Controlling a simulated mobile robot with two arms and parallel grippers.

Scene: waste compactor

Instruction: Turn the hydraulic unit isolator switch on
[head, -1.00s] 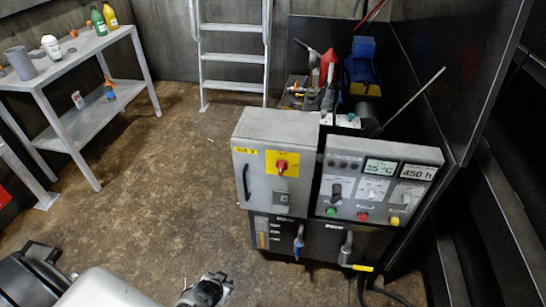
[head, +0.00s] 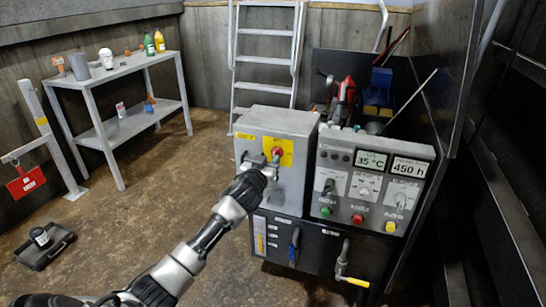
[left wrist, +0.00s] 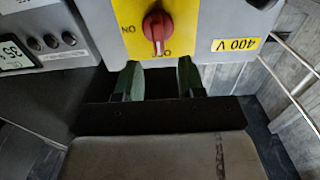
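The isolator switch is a red knob (head: 277,152) on a yellow plate (head: 264,149), on the front of the grey electrical box (head: 297,122). In the left wrist view, which looks upside down, the red knob (left wrist: 157,26) has its pale-tipped handle towards the fingers. An ON label (left wrist: 132,42) is beside it; another label by the handle tip is partly hidden. My left gripper (head: 268,163) is close in front of the switch. Its two fingers (left wrist: 160,78) are apart, with nothing between them; the knob lies just past their tips. My right gripper is not in view.
The control panel (head: 372,150) with displays and buttons is right of the box. Below are a blue lever (head: 294,245) and a yellow-tipped lever (head: 352,281). A table (head: 118,68) stands at the left, a black tray (head: 45,250) on the floor. The floor between is clear.

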